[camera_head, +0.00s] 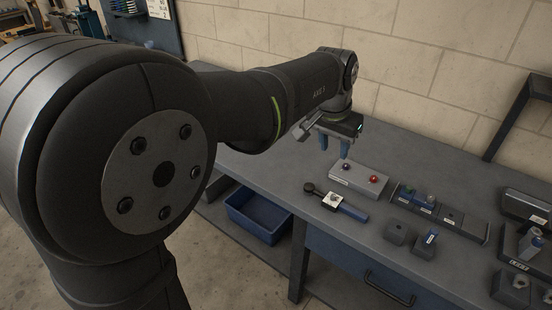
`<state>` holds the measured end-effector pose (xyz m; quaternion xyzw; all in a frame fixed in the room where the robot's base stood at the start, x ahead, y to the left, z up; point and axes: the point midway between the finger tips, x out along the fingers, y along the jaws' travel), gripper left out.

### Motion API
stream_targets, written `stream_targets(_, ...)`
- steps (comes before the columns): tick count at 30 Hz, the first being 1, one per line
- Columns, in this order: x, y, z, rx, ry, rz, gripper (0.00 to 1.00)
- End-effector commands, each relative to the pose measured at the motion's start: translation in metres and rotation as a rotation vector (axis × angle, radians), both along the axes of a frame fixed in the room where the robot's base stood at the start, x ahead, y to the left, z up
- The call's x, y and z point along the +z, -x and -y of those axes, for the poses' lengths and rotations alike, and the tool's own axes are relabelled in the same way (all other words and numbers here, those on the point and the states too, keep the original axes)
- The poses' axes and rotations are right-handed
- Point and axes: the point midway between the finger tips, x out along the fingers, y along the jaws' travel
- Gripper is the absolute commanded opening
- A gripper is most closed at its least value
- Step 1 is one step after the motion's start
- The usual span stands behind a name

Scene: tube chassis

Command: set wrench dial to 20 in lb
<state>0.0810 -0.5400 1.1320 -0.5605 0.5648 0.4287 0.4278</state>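The wrench (352,211) lies on the grey workbench near its front edge, with a dark round head at its left end and a blue handle to the right. Its dial (334,200) is a small white plate with a dark centre; the marks on it are too small to read. My gripper (334,147) hangs over the bench, behind and above the wrench, fingers pointing down. Its two blue-grey fingers are apart with nothing seen between them. It does not touch the wrench.
A light box with a dark and a red knob (360,180) stands behind the wrench. A rack with green and blue parts (425,205), small grey blocks (396,233) and fixtures stand to the right. A blue bin (256,222) sits below. Bench left of the wrench is clear.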

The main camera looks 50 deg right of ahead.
Motion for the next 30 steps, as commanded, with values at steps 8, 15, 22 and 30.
stream_targets(8,-0.029,0.000,0.052,0.001,-0.200,0.002,0.37)
stream_targets(15,-0.041,0.000,0.065,0.003,-0.269,0.005,0.37)
stream_targets(22,-0.069,0.000,0.065,0.003,-0.274,0.005,0.37)
stream_targets(30,-0.128,0.000,0.064,0.003,-0.273,0.006,0.37)
